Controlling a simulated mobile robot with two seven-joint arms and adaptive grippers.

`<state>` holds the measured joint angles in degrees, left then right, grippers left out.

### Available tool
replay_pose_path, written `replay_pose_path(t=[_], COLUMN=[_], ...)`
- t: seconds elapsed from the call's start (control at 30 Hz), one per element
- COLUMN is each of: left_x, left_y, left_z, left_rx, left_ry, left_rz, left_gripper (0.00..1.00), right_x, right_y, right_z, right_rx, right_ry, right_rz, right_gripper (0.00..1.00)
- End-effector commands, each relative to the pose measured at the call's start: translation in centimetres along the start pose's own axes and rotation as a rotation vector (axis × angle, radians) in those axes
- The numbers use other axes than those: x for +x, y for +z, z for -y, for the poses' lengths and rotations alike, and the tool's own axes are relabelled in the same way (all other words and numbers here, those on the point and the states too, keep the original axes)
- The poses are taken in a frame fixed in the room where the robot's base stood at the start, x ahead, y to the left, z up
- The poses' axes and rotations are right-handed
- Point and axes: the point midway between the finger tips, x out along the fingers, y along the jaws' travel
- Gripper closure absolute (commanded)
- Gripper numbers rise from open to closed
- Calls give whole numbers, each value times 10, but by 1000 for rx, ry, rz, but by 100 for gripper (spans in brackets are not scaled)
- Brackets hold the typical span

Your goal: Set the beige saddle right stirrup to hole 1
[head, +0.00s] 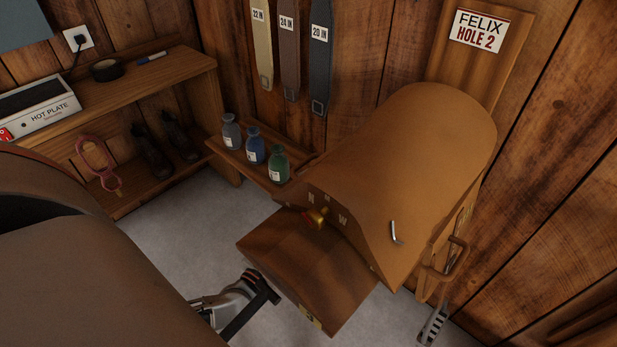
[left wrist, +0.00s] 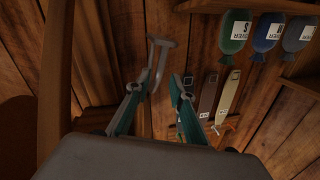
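The beige saddle (head: 425,150) sits on a rack at the right of the head view, tan and smooth. A metal stirrup (head: 433,325) hangs low at its right side, below a leather strap with a loop (head: 452,258). My left gripper (head: 262,292) is partly visible in the head view, low in front of the brown panel (head: 305,265). In the left wrist view the fingers of my left gripper (left wrist: 156,88) are apart. A grey metal piece (left wrist: 164,44) shows beyond and between them; I cannot tell whether it is a stirrup or whether they touch it. My right gripper is not in view.
A sign (head: 480,29) reads FELIX HOLE 2. Three bottles (head: 255,147) stand on a small shelf beside the saddle, below hanging straps (head: 289,50). A wooden shelf with a hot plate (head: 38,107) is at the left. A large brown form (head: 70,260) fills the lower left.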

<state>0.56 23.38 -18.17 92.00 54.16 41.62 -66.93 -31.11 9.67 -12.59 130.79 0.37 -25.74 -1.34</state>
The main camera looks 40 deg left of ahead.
Motion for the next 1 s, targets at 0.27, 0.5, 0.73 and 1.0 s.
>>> replay_pose_path(t=[0.27,0.5,0.73,1.0], left_x=[38,49,49,48], left_y=[2,1,0,3], left_z=[-1,-1,0,-1], left_rx=[1,-1,-1,0], left_ry=[2,1,1,0], left_rz=[2,1,0,2], left_gripper=[77,77,90,100], right_x=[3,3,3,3], right_y=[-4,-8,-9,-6], right_z=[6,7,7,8], right_rx=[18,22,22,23], right_ry=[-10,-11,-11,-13], right_rz=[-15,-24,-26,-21], right_gripper=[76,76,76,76])
